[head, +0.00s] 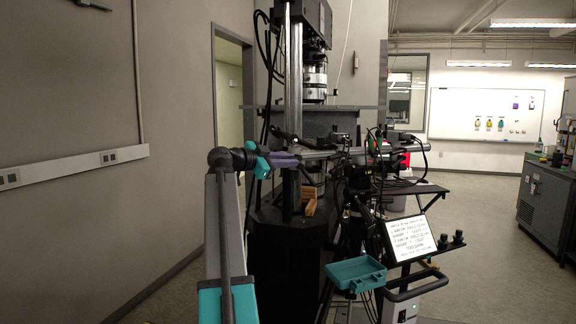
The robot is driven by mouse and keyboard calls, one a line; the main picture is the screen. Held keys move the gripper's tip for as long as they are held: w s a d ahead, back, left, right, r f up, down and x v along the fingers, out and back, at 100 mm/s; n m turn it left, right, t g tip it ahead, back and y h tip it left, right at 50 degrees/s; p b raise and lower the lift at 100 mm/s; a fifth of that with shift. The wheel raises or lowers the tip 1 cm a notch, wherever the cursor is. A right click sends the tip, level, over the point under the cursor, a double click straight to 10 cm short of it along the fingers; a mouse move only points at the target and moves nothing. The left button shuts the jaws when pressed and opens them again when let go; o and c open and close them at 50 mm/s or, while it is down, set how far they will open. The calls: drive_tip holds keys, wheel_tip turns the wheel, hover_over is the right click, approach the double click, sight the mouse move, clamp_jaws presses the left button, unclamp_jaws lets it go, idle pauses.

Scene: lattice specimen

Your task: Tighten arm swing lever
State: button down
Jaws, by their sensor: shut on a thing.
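My gripper (296,160), with purple fingers, is at the bright vertical column (295,75) of the test machine, at the left end of a horizontal metal arm (325,153). The fingers look closed at the clamp by the column. The arm swing lever is small and mostly hidden by the fingers there, so its angle cannot be told. The horizontal arm runs right from the column and carries dark camera gear.
Black cables hang beside the column. Small wooden blocks (310,199) sit on the machine's black base (285,262). Open floor lies at the right.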

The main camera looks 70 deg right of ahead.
drive_tip(key=c, duration=1.6)
unclamp_jaws()
drive_tip(key=shift+d, duration=0.1)
drive_tip(key=shift+c, duration=0.2)
drive_tip(key=shift+w+a, duration=0.1)
drive_tip(key=shift+a, duration=0.1)
drive_tip(key=shift+b+v, duration=0.6)
drive_tip(key=shift+v, duration=2.25)
drive_tip(key=b+v, duration=0.1)
drive_tip(key=v, duration=1.2)
drive_tip(key=shift+w+a, duration=0.2)
drive_tip(key=shift+a, duration=0.15)
drive_tip(key=shift+r, duration=0.1)
